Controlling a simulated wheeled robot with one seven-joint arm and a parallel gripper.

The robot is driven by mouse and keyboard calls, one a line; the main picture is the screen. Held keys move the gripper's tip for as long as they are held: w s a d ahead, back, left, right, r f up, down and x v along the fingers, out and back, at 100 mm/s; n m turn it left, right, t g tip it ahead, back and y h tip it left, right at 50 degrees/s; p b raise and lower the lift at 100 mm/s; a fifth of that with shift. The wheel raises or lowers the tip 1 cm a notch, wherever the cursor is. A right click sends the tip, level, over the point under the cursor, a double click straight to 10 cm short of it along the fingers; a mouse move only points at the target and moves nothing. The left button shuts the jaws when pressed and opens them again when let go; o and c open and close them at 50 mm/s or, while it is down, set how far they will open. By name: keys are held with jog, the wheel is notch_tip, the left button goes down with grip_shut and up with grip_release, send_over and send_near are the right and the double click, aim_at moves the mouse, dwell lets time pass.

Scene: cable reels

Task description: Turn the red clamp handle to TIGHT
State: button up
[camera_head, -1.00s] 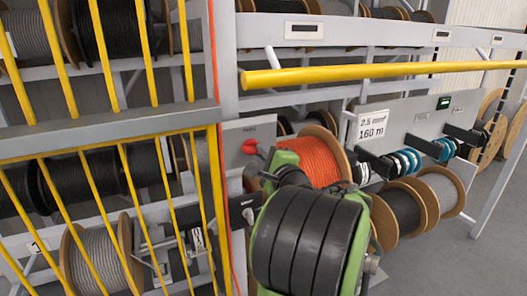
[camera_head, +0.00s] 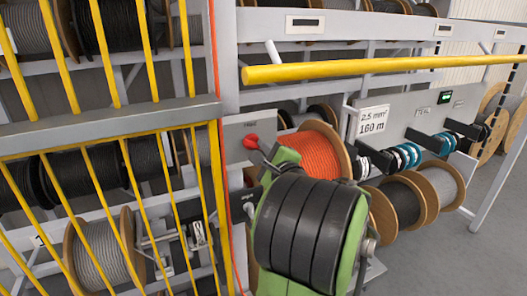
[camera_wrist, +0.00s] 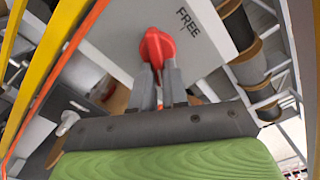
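The red clamp handle (camera_head: 250,141) sits on a light grey panel (camera_head: 236,132) at the middle of the head view. In the wrist view the red clamp handle (camera_wrist: 158,46) has a rounded red head, with the word FREE printed on the panel beside it on the right. My gripper (camera_wrist: 160,84) has its two grey fingers close together, one on each side of the handle's narrow red part. They look shut on it. In the head view my gripper (camera_head: 264,156) reaches the handle from lower right. The TIGHT mark is not legible in any view.
A yellow rail (camera_head: 380,70) crosses above the panel. A yellow barred guard (camera_head: 217,190) and an orange cord (camera_head: 224,190) stand close on the left. An orange cable reel (camera_head: 318,152) is just right of the handle. Grey floor (camera_head: 440,255) is free at lower right.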

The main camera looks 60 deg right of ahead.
jog(key=o, duration=0.4)
jog(key=b+v, duration=0.5)
jog(key=v, duration=1)
jog(key=shift+s+a+f, duration=0.1)
jog(key=shift+s+a, duration=0.1)
jog(key=shift+s, duration=0.15)
